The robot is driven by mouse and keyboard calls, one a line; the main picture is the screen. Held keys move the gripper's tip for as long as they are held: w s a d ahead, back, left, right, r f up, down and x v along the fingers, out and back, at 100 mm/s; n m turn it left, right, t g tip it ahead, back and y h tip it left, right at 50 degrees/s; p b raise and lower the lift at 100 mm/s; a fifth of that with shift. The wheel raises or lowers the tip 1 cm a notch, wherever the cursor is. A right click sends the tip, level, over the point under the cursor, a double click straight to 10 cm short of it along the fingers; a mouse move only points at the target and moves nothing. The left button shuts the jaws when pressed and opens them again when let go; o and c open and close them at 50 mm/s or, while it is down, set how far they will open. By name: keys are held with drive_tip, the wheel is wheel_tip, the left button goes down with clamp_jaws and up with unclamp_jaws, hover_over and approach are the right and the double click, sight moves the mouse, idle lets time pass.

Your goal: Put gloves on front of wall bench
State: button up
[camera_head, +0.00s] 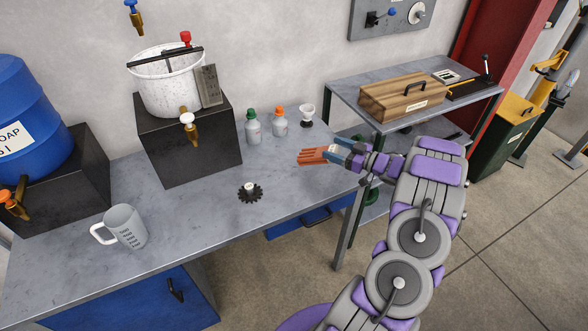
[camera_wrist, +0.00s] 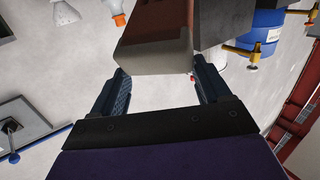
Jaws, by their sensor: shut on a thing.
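The orange-red gloves (camera_head: 314,156) are held out at the tip of my gripper (camera_head: 343,153), over the right end of the grey bench (camera_head: 205,215) along the wall. In the wrist view, the gloves (camera_wrist: 158,42) show as a brownish-red mass between the two fingers of my gripper (camera_wrist: 161,68). My gripper is shut on them. I cannot tell whether the gloves touch the bench top. The gripper hides part of them.
A black block (camera_head: 190,142) carries a white bucket (camera_head: 165,85). A side table (camera_head: 345,92) holds a wooden box (camera_head: 402,97).

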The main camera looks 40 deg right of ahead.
drive_tip(key=w+a+f+b, duration=0.1)
drive_tip(key=a, duration=0.2)
drive_tip(key=w+a+f+b, duration=0.1)
drive_tip(key=w+a+f, duration=0.1)
drive_tip(key=a, duration=0.1)
drive_tip(key=w+a+f+b, duration=0.2)
drive_tip(key=a, duration=0.1)
drive_tip(key=shift+a+f, duration=0.15)
drive_tip(key=shift+a, duration=0.25)
drive_tip(key=shift+d, duration=0.2)
drive_tip(key=o, duration=1.4)
drive_tip(key=shift+a, duration=0.1)
drive_tip(key=shift+c, duration=0.2)
drive_tip(key=o, duration=0.3)
drive_tip(key=shift+a, duration=0.35)
drive_tip(key=shift+o, duration=0.2)
drive_tip(key=shift+d, duration=0.1)
